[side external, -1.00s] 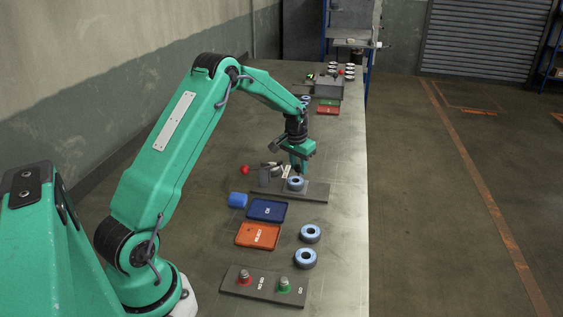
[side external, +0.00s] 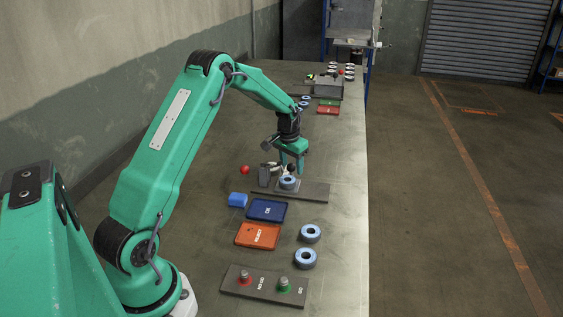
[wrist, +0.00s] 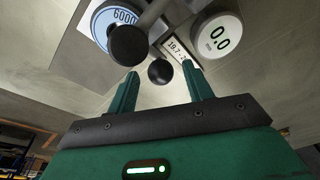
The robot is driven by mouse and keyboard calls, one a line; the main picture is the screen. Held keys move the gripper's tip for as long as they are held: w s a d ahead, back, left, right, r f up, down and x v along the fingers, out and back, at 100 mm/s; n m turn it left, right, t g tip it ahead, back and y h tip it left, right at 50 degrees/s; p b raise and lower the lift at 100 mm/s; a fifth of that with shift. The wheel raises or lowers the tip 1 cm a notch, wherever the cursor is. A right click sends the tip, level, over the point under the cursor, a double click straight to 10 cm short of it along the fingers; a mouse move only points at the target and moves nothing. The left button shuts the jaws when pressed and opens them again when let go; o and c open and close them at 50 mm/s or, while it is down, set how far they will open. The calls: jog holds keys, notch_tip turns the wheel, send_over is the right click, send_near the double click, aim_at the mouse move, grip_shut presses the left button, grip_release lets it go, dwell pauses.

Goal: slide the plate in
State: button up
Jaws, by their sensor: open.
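In the side view a blue-rimmed flap disc (side external: 288,183) lies on the small plate (side external: 278,187) of the dark gauge base (side external: 316,192). The grey gauge stand (side external: 264,175) is close on its left. My gripper (side external: 292,169) is low over the plate, beside the disc. In the wrist view its fingers (wrist: 160,74) are apart, with a black ball knob (wrist: 160,71) showing between the tips. I cannot tell whether they touch it. The disc there (wrist: 108,17), marked 6000, is partly hidden by another black knob (wrist: 128,45). The round display (wrist: 217,38) reads 0.0.
A button panel (side external: 264,285) stands in front. The bench's right edge is clear.

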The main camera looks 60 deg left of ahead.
jog(key=shift+r, duration=3.85)
jog(key=shift+r, duration=0.1)
jog(key=shift+d+r, duration=0.15)
jog(key=s+d+r+m+t, duration=0.1)
jog(key=s+d+r+t, duration=0.1)
jog(key=s+d+r, duration=1.1)
jog(key=s+d+m+t, duration=0.1)
jog(key=s+d+m, duration=0.1)
jog(key=s+d, duration=1)
jog(key=s, duration=0.4)
jog(key=shift+s+t+h, duration=0.2)
jog(key=shift+t+h, duration=0.2)
